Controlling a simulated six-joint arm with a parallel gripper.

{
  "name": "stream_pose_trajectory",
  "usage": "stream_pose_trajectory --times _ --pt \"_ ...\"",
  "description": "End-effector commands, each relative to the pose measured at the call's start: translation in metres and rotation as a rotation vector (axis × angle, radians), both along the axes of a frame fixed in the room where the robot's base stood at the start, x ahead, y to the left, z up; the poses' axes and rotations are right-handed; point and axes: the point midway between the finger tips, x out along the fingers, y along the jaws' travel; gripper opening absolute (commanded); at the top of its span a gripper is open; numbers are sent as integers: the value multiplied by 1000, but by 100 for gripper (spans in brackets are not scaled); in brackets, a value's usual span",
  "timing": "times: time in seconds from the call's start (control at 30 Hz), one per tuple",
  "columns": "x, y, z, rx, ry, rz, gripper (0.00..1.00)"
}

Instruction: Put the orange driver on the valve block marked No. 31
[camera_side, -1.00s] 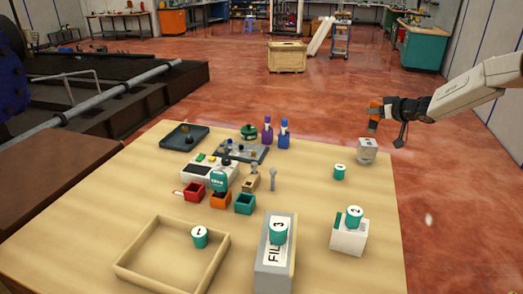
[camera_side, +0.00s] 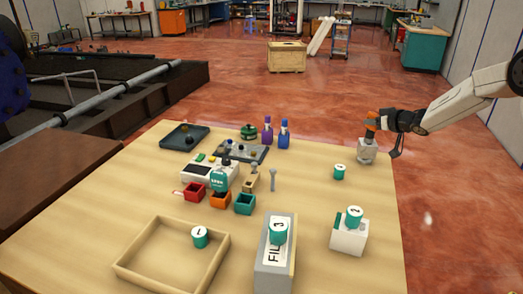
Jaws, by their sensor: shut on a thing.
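My gripper (camera_side: 383,120) is at the right, over the far right edge of the table, and is shut on the orange driver (camera_side: 371,121). The driver is upright, directly above a small grey block (camera_side: 367,156). Its lower end is at the block's top; I cannot tell whether they touch. The block stands near the table's right edge. Its marking is too small to read, so I cannot confirm No. 31.
Teal numbered cylinders stand in a wooden tray (camera_side: 128,268), on a grey file box (camera_side: 265,262), on a white box (camera_side: 348,240) and on the table (camera_side: 339,171). Small coloured bins (camera_side: 245,204) and purple and blue bottles (camera_side: 284,135) are mid-table. The table right of the file box is partly clear.

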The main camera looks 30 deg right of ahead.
Motion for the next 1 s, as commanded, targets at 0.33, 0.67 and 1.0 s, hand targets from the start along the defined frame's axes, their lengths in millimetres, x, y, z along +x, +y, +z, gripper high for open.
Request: stream_pose_trajectory --times 0.33,0.67,1.0 --pt "0 0 -2 0 0 0 63" --pt "0 0 3 0 -1 0 63" --pt "-25 -1 13 1 -1 -1 63"
